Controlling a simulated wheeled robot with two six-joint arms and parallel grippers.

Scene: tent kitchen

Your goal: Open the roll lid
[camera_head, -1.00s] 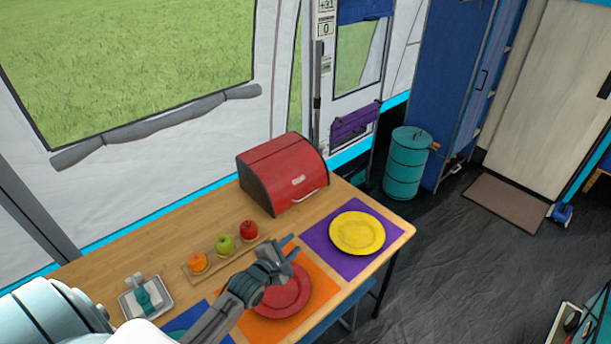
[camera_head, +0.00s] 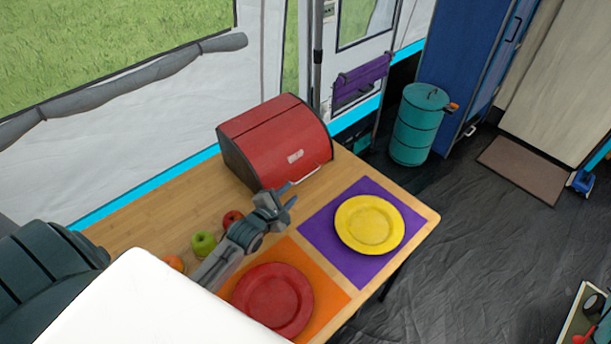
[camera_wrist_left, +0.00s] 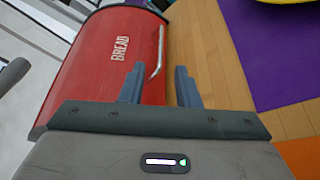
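The red bread box (camera_head: 278,142) stands on the wooden table, its curved roll lid closed. Its metal handle (camera_head: 304,175) runs along the lid's lower front edge. In the left wrist view the lid (camera_wrist_left: 108,58) reads "BREAD", and the handle (camera_wrist_left: 158,52) lies ahead of the fingers. My left gripper (camera_head: 288,192) is in front of the box, close to the handle. In the wrist view its two fingers (camera_wrist_left: 159,84) are apart with nothing held; the handle's near end lies between them in the picture. Contact cannot be told. My right gripper is not in view.
A yellow plate (camera_head: 369,224) on a purple mat (camera_head: 318,235) lies right of my left gripper. A red plate (camera_head: 272,299) on an orange mat (camera_head: 327,296) lies below it. Several fruits, including a green apple (camera_head: 203,243), sit beside my arm. Tabletop left of the box is clear.

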